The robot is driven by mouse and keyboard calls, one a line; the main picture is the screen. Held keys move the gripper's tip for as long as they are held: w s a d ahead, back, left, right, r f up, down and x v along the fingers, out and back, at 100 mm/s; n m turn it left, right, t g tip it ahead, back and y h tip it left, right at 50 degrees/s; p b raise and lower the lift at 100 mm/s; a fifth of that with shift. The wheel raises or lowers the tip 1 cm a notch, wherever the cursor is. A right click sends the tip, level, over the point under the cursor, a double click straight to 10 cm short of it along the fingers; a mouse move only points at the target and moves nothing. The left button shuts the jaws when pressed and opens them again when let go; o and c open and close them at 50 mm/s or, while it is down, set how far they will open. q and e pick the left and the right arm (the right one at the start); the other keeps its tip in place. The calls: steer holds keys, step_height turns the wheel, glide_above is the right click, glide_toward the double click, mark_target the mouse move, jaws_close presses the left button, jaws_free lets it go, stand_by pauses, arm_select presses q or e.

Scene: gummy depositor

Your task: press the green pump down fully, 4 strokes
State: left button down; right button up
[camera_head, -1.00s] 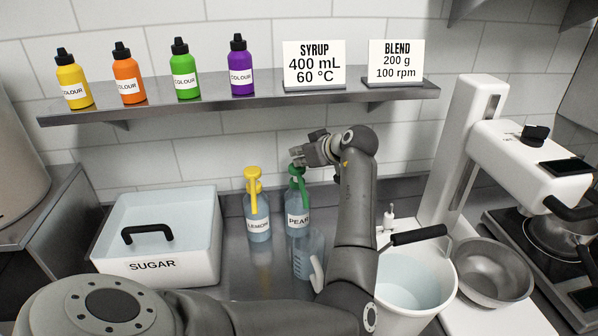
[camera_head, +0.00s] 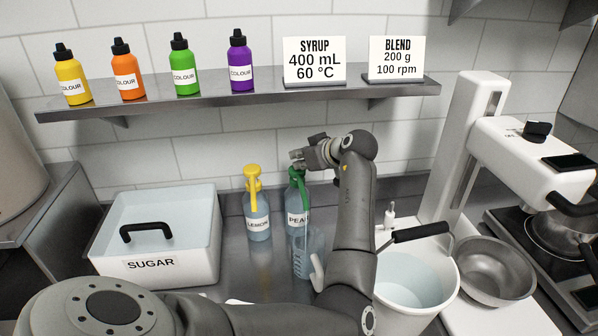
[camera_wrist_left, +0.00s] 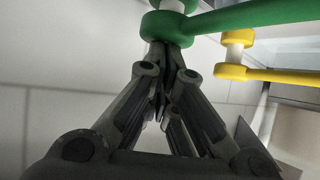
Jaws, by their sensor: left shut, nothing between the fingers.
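The green pump (camera_head: 299,181) tops the PEAR bottle (camera_head: 293,219); its spout slopes down towards the clear measuring jug (camera_head: 308,262) in front. My left gripper (camera_head: 296,162) is shut and empty, with its fingertips at the top of the green pump head. In the left wrist view the closed fingertips (camera_wrist_left: 165,58) meet the round green pump head (camera_wrist_left: 167,28); I cannot tell exactly how firmly they touch. The jug partly hides the front of the PEAR bottle. My right gripper is not in view.
The LEMON bottle (camera_head: 257,218) with its yellow pump (camera_head: 253,178) stands close left of the PEAR bottle. A SUGAR bin (camera_head: 205,250) is further left. A white bucket (camera_head: 445,275) and a steel bowl (camera_head: 494,270) are to the right. A shelf (camera_head: 215,93) runs above.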

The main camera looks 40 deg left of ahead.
arm_select(q)
steer(key=shift+f, duration=0.75)
steer(key=shift+r, duration=0.1)
steer(key=shift+r+p, duration=0.45)
steer(key=shift+r, duration=0.3)
steer(key=shift+r+p, duration=0.35)
steer(key=shift+r, duration=0.4)
steer(key=w+v, duration=0.1)
steer(key=v, duration=0.6)
steer(key=shift+s+d+r, duration=0.2)
steer(key=shift+s+d, duration=0.05)
steer(key=shift+s, duration=0.25)
